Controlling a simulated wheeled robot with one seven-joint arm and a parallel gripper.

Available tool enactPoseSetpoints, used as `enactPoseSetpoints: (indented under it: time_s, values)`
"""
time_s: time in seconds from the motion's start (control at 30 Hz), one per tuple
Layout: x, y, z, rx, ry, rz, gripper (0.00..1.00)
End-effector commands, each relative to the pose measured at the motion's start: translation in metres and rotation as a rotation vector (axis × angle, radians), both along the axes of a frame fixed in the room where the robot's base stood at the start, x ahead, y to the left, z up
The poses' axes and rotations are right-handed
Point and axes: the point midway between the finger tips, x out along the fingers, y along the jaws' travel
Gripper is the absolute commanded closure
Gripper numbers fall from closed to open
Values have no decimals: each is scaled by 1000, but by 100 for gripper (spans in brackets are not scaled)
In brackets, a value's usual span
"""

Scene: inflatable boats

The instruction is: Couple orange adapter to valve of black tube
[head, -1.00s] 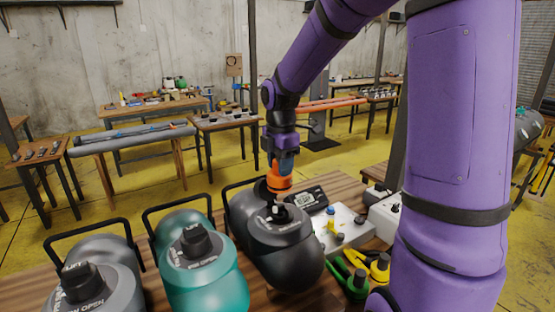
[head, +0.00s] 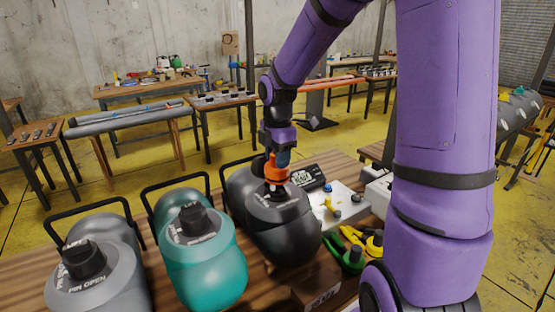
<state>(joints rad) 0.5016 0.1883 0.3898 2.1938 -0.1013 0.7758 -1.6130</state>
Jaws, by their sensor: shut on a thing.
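The black tube (head: 285,240) lies on the wooden table at the right end of a row of three tubes, its rounded end towards me. My gripper (head: 279,158) points down above the valve area on top of this tube. It is shut on the orange adapter (head: 277,173). The adapter's lower end is right over the valve and appears to meet it; the valve itself is mostly hidden behind the adapter. I cannot tell whether the two are seated together.
A teal tube (head: 205,265) and a grey tube (head: 105,280) with black valves and handles stand to the left. A digital gauge (head: 306,177), a white box with knobs (head: 335,205), green and yellow clips (head: 352,245), and a brown box (head: 318,290) lie close on the right.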

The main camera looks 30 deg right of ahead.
Motion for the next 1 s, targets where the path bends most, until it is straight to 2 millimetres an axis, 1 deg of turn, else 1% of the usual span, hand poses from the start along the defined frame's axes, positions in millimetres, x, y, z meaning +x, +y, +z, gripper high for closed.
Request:
enactPoseSetpoints:
  time_s: [0.57, 1.0]
  values:
    - [0, -1, 0, 0, 0, 0, 85]
    - [0, -1, -13, 0, 0, 0, 85]
